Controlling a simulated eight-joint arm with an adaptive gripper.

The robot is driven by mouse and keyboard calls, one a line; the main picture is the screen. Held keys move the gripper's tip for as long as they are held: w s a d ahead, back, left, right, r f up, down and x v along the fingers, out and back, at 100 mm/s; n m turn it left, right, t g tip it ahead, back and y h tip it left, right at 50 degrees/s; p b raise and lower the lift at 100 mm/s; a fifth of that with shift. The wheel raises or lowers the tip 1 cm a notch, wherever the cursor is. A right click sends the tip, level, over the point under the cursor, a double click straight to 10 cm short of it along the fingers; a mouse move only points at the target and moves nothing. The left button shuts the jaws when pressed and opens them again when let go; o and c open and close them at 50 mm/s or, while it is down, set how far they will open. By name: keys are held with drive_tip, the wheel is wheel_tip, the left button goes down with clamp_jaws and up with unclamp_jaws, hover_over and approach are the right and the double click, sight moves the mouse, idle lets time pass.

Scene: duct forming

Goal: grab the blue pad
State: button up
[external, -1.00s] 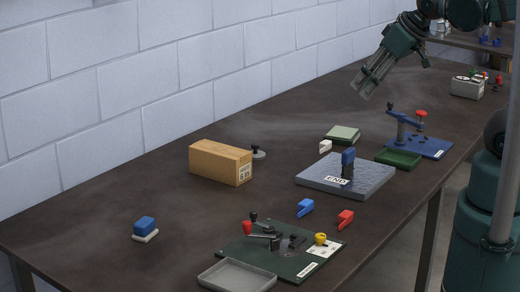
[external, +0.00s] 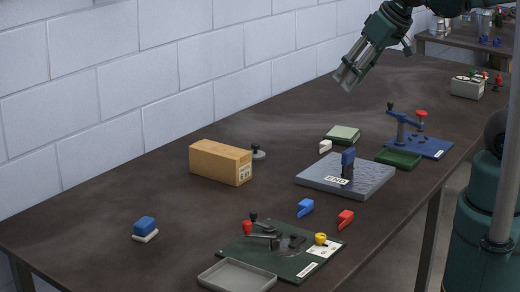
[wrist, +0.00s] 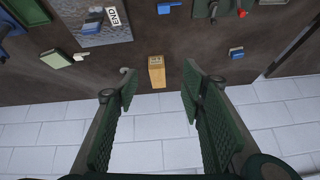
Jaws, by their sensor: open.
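The blue pad (external: 145,225) sits on a thin white base at the left end of the dark table in the external view. In the wrist view the blue pad (wrist: 236,50) is small, right of the fingers' centre line and near the wall. My gripper (external: 347,80) is open and empty, high above the far part of the table and well away from the pad. In the wrist view my gripper (wrist: 158,88) has its two green fingers spread with nothing between them.
A cardboard box (external: 220,162) stands near the wall between gripper and pad. A grey END plate (external: 345,180) with a blue upright block, a green clamp fixture (external: 270,250) and a grey tray (external: 238,275) lie further front. Table around the pad is clear.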

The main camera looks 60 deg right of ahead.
drive_tip(key=w+a+r+m+g, duration=0.1)
drive_tip(key=w+a+m, duration=0.1)
drive_tip(key=w+a, duration=0.35)
drive_tip(key=w+a+m+g, duration=0.1)
drive_tip(key=w+a+m, duration=0.1)
drive_tip(key=w, duration=0.6)
drive_tip(key=m+g, duration=0.5)
drive_tip(key=m, duration=0.5)
hover_over(144, 221)
drive_tip(key=f+b, duration=0.1)
drive_tip(key=f, duration=2.8)
drive_tip(key=shift+a, duration=0.2)
drive_tip(key=shift+a+f, duration=0.15)
drive_tip(key=shift+f, duration=0.15)
drive_tip(key=shift+f, duration=1.3)
drive_tip(key=shift+d+f, duration=0.15)
drive_tip(key=shift+f, duration=1.15)
drive_tip(key=shift+d+f, duration=0.1)
drive_tip(key=shift+f, duration=1.2)
